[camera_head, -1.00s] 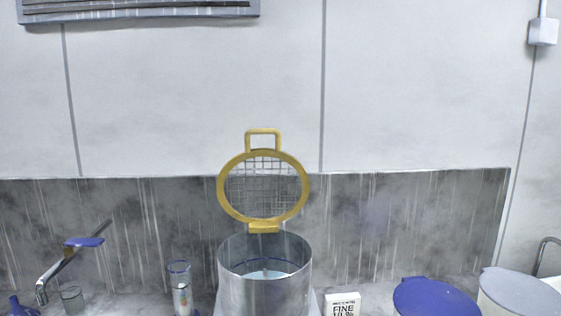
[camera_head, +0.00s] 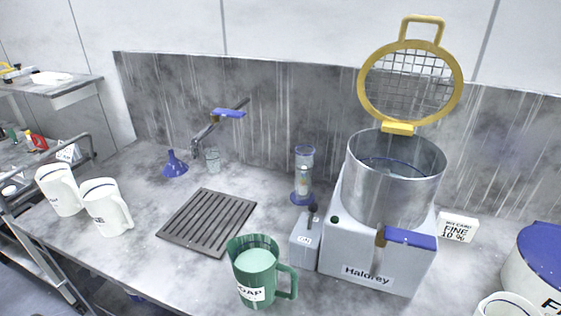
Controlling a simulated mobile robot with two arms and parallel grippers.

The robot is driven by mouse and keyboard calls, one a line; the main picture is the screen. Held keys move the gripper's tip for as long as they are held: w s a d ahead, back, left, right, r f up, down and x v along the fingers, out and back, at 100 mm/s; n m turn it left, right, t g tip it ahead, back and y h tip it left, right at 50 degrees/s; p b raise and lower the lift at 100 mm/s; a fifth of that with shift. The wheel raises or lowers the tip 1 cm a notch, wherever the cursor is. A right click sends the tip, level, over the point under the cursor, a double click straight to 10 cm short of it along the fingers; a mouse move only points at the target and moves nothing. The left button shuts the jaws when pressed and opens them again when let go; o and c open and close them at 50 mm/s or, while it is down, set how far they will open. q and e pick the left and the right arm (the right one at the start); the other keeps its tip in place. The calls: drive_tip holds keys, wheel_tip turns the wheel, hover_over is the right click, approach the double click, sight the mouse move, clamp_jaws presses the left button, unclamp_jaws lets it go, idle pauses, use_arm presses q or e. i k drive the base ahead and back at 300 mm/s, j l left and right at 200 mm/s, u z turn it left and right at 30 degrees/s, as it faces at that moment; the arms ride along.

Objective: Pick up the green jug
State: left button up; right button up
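The green jug (camera_head: 254,279) stands upright on the grey bench near its front edge, at the lower middle of the head view. It has a white label ending in "OAP", a pale green content inside, and its handle points right. Neither of my grippers shows in this view.
Right of the jug are a small grey box (camera_head: 304,240) and the Haldorey machine (camera_head: 372,275) with a metal drum (camera_head: 395,185) and raised yellow mesh lid (camera_head: 411,88). A slatted drain grate (camera_head: 207,222) lies behind left. Two white jugs (camera_head: 106,206) (camera_head: 59,189) stand further left.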

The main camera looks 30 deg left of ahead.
sight(254, 258)
drive_tip(key=j+u, duration=0.2)
drive_tip(key=u, duration=0.2)
drive_tip(key=j+u, duration=0.2)
drive_tip(key=u, duration=0.15)
